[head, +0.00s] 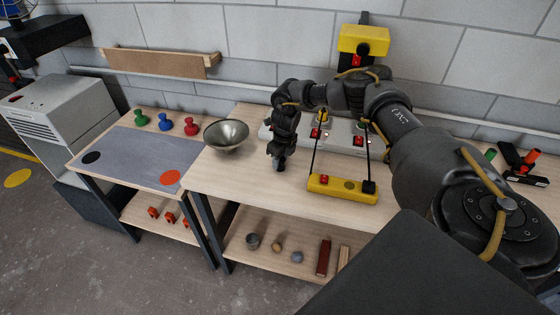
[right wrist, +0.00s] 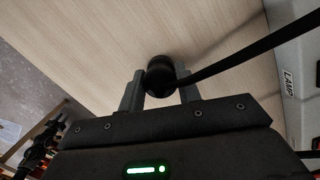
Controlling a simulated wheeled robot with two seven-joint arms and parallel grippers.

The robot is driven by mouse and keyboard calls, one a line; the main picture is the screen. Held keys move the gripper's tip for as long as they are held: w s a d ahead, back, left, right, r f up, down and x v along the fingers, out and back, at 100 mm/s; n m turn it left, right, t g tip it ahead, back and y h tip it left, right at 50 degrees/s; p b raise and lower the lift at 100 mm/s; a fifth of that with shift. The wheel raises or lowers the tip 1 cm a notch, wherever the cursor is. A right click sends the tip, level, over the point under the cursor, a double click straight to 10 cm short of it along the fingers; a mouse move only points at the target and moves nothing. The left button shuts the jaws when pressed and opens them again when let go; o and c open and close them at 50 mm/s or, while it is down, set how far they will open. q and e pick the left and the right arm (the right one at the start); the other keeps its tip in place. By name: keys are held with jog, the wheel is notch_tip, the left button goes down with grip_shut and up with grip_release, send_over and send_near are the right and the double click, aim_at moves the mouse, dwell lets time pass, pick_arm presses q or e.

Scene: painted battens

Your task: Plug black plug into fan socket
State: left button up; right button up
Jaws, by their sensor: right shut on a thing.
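My right gripper (head: 279,163) is above the wooden worktop, between the metal bowl and the yellow socket strip. In the right wrist view its two fingers (right wrist: 160,88) are shut on a round black plug (right wrist: 160,74), with a black cable running off to the right. In the head view the plug is too small and dark to make out clearly. A grey panel (head: 345,128) with red switches stands behind the arm, partly hidden; a label reading LAMP (right wrist: 289,82) shows on grey in the wrist view. I cannot tell which socket is the fan's. My left gripper is not in view.
The yellow strip (head: 342,189) has a red switch and a black plug (head: 369,187) at its right end. The metal bowl (head: 226,136) stands left of the gripper. A yellow box (head: 363,39) is on the wall. Worktop in front of the gripper is clear.

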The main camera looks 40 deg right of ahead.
jog(key=shift+r+b, duration=0.65)
jog(key=shift+b, duration=0.1)
jog(key=shift+r+b, duration=0.65)
jog(key=shift+r, duration=0.15)
jog(key=s+a+r+b, duration=0.2)
jog(key=s+a+r, duration=0.5)
jog(key=s+r, duration=0.3)
jog(key=shift+s, duration=1.05)
jog(key=shift+a, duration=0.1)
